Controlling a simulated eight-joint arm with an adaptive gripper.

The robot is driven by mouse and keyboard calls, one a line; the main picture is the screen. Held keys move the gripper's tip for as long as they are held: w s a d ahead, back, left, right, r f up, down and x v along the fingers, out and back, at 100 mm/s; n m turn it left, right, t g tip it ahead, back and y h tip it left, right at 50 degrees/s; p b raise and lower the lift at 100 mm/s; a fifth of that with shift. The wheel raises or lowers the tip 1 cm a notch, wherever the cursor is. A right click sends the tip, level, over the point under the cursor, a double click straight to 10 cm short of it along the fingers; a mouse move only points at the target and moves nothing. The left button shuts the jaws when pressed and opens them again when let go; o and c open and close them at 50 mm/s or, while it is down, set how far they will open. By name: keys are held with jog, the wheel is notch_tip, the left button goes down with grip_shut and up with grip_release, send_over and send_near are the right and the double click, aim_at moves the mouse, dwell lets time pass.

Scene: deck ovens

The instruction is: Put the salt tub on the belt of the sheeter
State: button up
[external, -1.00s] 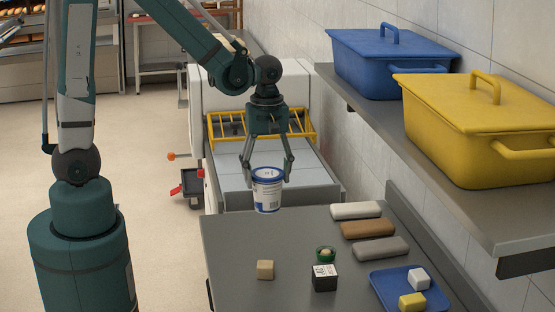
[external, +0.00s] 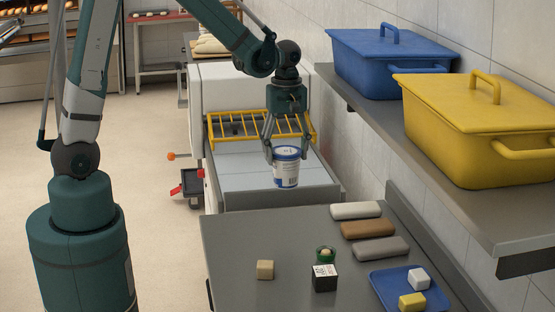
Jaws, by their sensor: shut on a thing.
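The salt tub (external: 286,170) is a white tub with a blue rim and a printed label. My gripper (external: 287,153) is shut on it near the rim and holds it upright. In the picture the tub overlaps the near part of the sheeter's pale grey belt (external: 240,172). I cannot tell whether its base touches the belt or hangs a little above it. The sheeter (external: 225,92) has a white body and a yellow wire guard (external: 232,127) across the belt behind the tub.
A grey table (external: 235,235) in front holds three loaf-shaped blocks (external: 368,229), a beige cube (external: 265,269), a black box (external: 324,278), a green ring (external: 325,254) and a blue tray (external: 379,290). A shelf at right bears a blue bin (external: 385,65) and a yellow bin (external: 480,130).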

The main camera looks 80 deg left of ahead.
jog(key=w+a+p, duration=0.2)
jog(key=a, duration=1.7)
jog(key=w+a+f+n+p, duration=0.1)
jog(key=w+a+p, duration=0.1)
jog(key=a, duration=1.8)
jog(key=shift+w+f, duration=0.15)
jog(key=shift+w, duration=0.05)
jog(key=shift+f, duration=0.15)
notch_tip(320, 180, down, 6)
jog(key=p, duration=0.1)
jog(key=shift+f+p, duration=0.35)
jog(key=shift+f, duration=1.5)
jog(key=shift+f, duration=0.2)
jog(key=o, duration=1.3)
